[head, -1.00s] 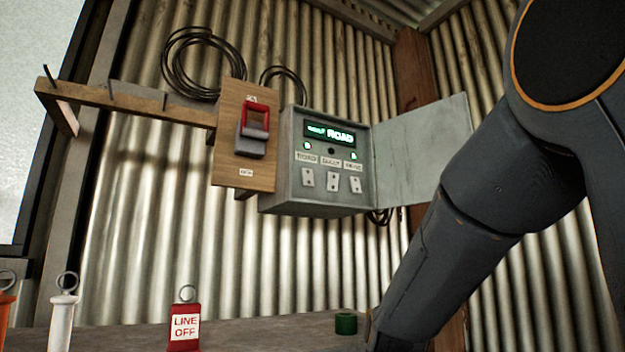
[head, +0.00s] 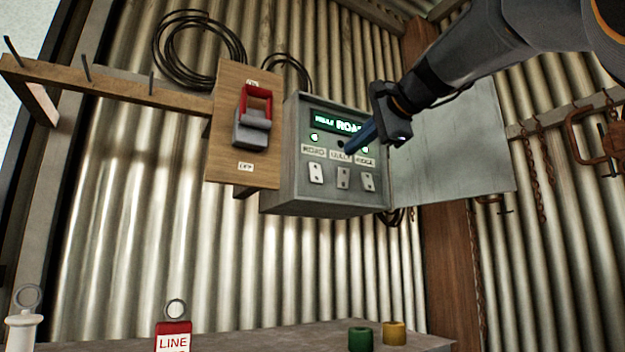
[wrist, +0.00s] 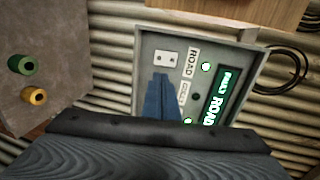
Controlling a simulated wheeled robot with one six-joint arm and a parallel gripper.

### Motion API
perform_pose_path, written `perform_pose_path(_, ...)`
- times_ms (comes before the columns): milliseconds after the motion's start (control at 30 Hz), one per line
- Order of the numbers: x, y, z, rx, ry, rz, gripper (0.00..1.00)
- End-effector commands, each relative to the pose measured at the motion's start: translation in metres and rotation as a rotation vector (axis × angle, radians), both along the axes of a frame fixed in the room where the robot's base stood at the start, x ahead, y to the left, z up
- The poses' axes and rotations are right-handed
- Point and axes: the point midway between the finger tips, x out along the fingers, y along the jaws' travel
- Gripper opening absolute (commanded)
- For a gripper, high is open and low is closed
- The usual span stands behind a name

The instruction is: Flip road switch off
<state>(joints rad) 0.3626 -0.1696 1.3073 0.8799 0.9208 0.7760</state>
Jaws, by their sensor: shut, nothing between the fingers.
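A grey switch box (head: 320,207) hangs on the corrugated wall with its door open to the right. The road switch (head: 316,173) is a small pale plate at the left of a row of three, under the ROAD label (head: 314,151). In the wrist view the road switch (wrist: 167,57) lies just past the fingertips. Whether its toggle is up or down is too small to tell. My gripper (head: 350,151), with blue fingers, is shut and empty, in front of the box near the middle label. Its fingers (wrist: 161,78) hide part of the box in the wrist view.
A display (head: 337,123) glows green with ROAD. A red-handled switch (head: 253,118) sits on a wooden board left of the box. The open door (head: 455,165) stands right. Green (head: 361,339) and yellow (head: 395,333) pieces and a red tag (head: 173,337) are on the bench below.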

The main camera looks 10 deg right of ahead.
Motion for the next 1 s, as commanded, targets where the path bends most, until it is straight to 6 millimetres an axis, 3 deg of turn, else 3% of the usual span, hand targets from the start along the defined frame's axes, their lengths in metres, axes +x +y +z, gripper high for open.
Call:
perform_pose_path(200,0.003,0.001,-0.001,-0.001,0.002,0.000,0.00)
perform_pose_path(367,0.020,0.007,-0.005,0.000,0.003,0.003,0.00)
perform_pose_path(800,0.097,0.033,-0.021,-0.001,0.003,0.002,0.00)
perform_pose_path(1000,0.122,0.040,-0.027,-0.002,0.003,0.001,0.00)
